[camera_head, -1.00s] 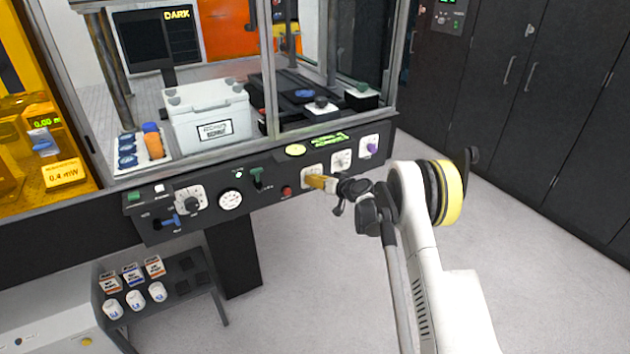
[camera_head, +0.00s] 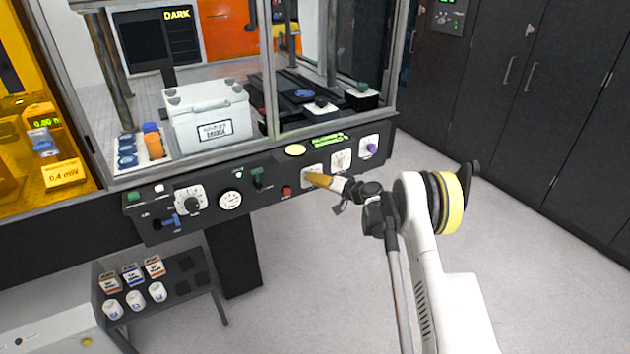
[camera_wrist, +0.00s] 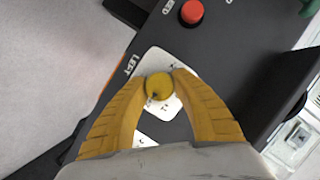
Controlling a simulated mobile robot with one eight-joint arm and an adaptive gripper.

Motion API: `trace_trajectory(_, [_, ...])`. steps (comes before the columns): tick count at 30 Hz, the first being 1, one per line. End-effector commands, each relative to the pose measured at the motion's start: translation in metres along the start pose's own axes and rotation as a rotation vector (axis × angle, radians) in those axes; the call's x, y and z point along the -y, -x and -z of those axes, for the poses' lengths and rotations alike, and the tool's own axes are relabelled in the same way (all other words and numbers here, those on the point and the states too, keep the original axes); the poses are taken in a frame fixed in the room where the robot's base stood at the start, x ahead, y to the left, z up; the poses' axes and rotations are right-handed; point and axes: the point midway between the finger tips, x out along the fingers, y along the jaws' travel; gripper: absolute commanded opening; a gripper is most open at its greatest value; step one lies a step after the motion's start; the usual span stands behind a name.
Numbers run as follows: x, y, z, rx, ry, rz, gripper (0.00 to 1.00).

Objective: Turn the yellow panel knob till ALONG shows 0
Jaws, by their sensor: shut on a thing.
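The yellow knob (camera_wrist: 159,86) sits on a white plate on the dark panel, seen in the wrist view between the tips of my yellow fingers. My gripper (camera_wrist: 158,84) is shut on the knob, one finger on each side. In the head view my gripper (camera_head: 318,180) reaches the panel from the right and covers the knob. A small green display (camera_head: 328,140) is lit on the panel above; its text is too small to read. The word LEFT shows beside the plate in the wrist view.
A red button (camera_wrist: 192,12) lies near the knob, also visible in the head view (camera_head: 287,192). A purple knob (camera_head: 372,148), a green lever (camera_head: 258,178) and a round gauge (camera_head: 230,200) share the panel. Glass and metal posts stand above; open floor lies to the right.

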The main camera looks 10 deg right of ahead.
Motion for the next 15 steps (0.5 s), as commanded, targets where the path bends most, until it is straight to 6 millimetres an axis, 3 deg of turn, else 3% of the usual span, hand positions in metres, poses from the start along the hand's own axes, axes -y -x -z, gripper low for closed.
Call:
trace_trajectory(7, [0.0003,-0.0005,-0.0017,0.003,0.001,0.001,0.0])
trace_trajectory(8, [0.0004,-0.0005,-0.0017,0.003,0.001,0.001,0.36])
trace_trajectory(9, [0.0003,-0.0005,-0.0016,0.003,0.001,0.001,0.48])
trace_trajectory(10, [0.0003,-0.0005,-0.0015,0.003,0.001,0.0,0.53])
trace_trajectory(15, [0.0002,-0.0003,-0.001,0.002,0.001,0.0,0.53])
